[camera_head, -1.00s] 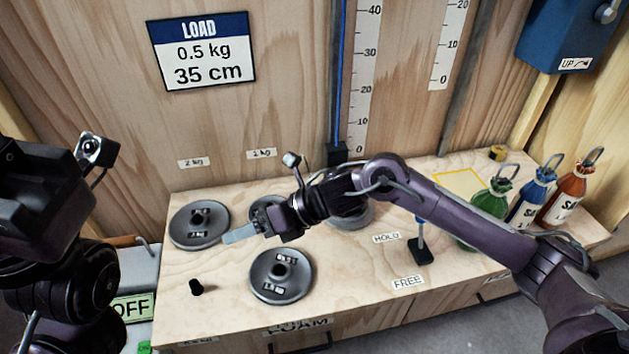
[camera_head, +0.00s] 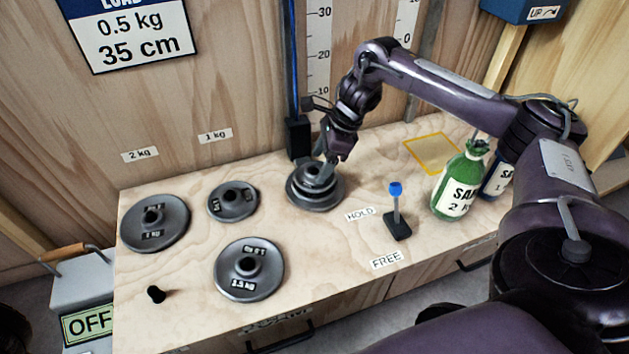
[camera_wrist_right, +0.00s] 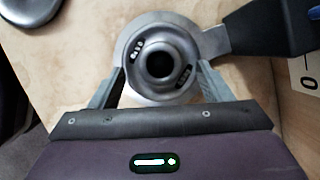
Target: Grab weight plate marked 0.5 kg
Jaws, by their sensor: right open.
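A small grey weight plate (camera_wrist_right: 160,88) with a dark centre hole and two small labels fills the middle of the right wrist view. The labels are too small to read surely. In the head view it sits at the top of a grey stack (camera_head: 315,195) by the foot of the scale. My right gripper (camera_head: 318,172) points down over this stack. In the wrist view its open fingers (camera_wrist_right: 162,88) stand on either side of the small plate; whether they touch it I cannot tell. My left gripper is out of view.
Three other plates lie left: a large one (camera_head: 170,240), a smaller one (camera_head: 243,207) and a front one (camera_head: 262,287). A black peg (camera_head: 155,294) is front left. A blue-topped lever (camera_head: 396,210) and green bag (camera_head: 458,180) stand right. The black rail block (camera_head: 298,138) is close behind.

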